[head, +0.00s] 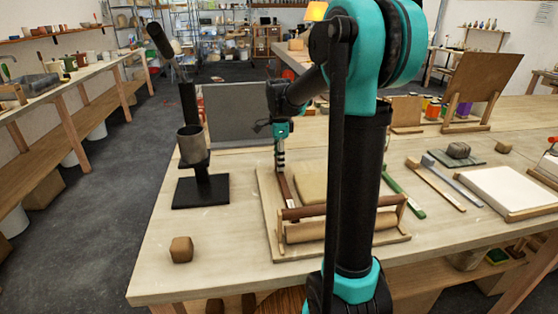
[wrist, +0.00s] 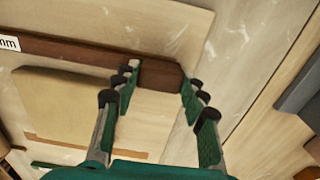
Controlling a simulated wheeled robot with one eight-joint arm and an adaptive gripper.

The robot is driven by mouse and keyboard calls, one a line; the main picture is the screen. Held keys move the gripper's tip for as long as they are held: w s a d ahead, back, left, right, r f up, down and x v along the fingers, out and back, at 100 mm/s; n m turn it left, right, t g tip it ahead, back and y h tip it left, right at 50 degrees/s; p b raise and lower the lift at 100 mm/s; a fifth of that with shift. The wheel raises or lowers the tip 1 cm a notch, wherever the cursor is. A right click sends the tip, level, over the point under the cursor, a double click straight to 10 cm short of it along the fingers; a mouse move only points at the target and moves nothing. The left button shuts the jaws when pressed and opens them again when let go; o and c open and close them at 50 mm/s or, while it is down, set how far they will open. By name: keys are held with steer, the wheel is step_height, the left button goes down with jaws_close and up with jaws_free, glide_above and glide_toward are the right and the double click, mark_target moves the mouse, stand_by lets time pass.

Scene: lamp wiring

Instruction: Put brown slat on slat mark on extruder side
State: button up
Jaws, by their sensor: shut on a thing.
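The brown slat (wrist: 85,55) is a long dark bar with a white label at the left edge of the wrist view. I cannot tell whether the slat touches the board (head: 264,195). The extruder (head: 190,145), a black stand with a grey cylinder and lever, stands left of the board. I cannot make out the slat mark beside the slat.
A beige clay slab (head: 312,184) lies on the board right of the slat. A rolling pin (head: 310,231) rests on a wooden rack at the board's front. A brown block (head: 181,249) sits at the table's front left. Green and wooden tools lie to the right.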

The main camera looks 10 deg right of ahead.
steer(key=o, duration=1.2)
steer(key=shift+f, duration=0.1)
step_height(320, 180, up, 12)
steer(key=shift+r, duration=0.15)
